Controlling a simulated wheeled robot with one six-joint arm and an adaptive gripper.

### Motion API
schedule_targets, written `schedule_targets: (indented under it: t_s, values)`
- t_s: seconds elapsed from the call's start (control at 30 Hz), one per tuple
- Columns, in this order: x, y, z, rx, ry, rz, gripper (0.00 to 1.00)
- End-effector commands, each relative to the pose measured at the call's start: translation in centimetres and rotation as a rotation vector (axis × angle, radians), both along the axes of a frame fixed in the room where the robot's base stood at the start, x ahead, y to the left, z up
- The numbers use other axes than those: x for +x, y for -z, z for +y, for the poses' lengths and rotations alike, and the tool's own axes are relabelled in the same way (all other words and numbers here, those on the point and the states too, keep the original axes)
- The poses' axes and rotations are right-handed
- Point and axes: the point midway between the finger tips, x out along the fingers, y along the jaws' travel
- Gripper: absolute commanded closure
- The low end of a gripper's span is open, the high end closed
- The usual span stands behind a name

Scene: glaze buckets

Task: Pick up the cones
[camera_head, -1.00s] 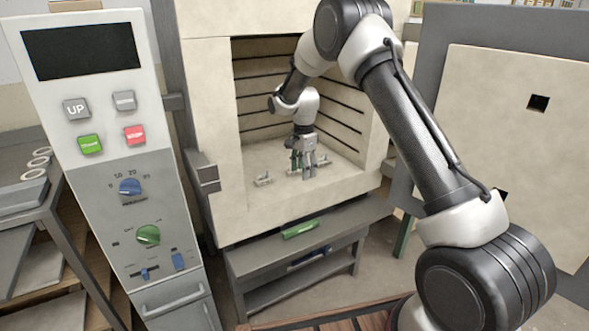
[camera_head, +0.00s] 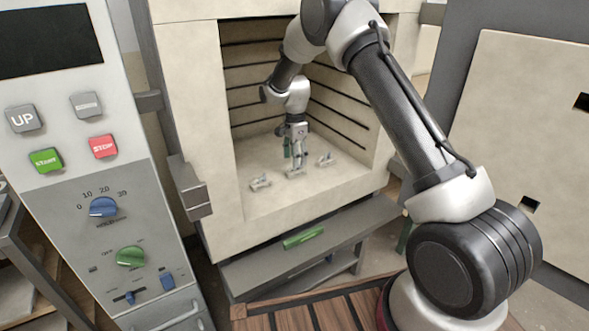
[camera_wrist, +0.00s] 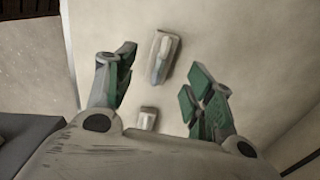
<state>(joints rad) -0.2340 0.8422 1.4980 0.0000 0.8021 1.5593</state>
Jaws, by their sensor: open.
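Three small pale cone pieces sit apart on the kiln floor: a left one (camera_head: 260,184), a middle one (camera_head: 295,173) and a right one (camera_head: 326,160). My gripper (camera_head: 296,165) reaches down into the kiln, close to the middle piece. In the wrist view my gripper (camera_wrist: 158,88) is open, its green-padded fingers spread wide. One pale piece (camera_wrist: 163,58) lies beyond the fingertips and another (camera_wrist: 147,118) shows between the fingers, near the palm. Neither is gripped. I cannot tell whether the fingers touch the floor.
The kiln (camera_head: 220,215) opens toward me, its side walls close around the arm. Its door (camera_head: 525,130) stands open at right. A control panel (camera_head: 105,175) stands at left. A grey shelf (camera_head: 300,243) with a green handle lies below the opening.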

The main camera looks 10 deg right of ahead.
Motion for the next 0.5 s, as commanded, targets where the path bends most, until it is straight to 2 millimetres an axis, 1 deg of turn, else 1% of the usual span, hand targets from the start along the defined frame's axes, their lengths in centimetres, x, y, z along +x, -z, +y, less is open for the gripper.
schedule_targets:
  t_s: [0.17,0.33,0.4,0.5]
  values:
    - [0.0,2.0,-0.1,0.000,0.000,0.002,0.46]
    - [0.0,4.7,-0.1,0.000,0.000,0.002,0.46]
    - [0.0,5.2,-0.1,0.000,0.000,0.000,0.46]
    - [0.1,5.2,-0.1,0.000,0.000,-0.002,0.46]
